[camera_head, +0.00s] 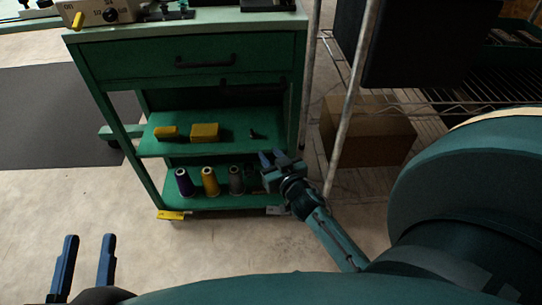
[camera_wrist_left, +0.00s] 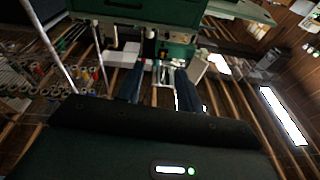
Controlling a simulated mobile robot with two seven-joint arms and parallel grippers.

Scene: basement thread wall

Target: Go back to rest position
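My left gripper (camera_head: 90,240) is at the lower left of the head view, over bare floor, with its two blue fingers apart and nothing between them. In the left wrist view its fingers (camera_wrist_left: 159,82) also stand apart and empty. My right gripper (camera_head: 272,156) is at the right side of the green cart (camera_head: 135,177), at the height of its lower shelves. Its small blue fingertips look apart, with nothing visible between them. Whether it touches the cart or a dark item close beside it, I cannot tell.
A purple thread cone (camera_head: 184,183), a yellow cone (camera_head: 210,181) and a grey cone (camera_head: 236,180) stand on the bottom shelf. Yellow blocks (camera_head: 204,132) lie on the shelf above. A wire rack (camera_head: 345,100) with a cardboard box (camera_head: 372,135) stands right. Floor at lower left is clear.

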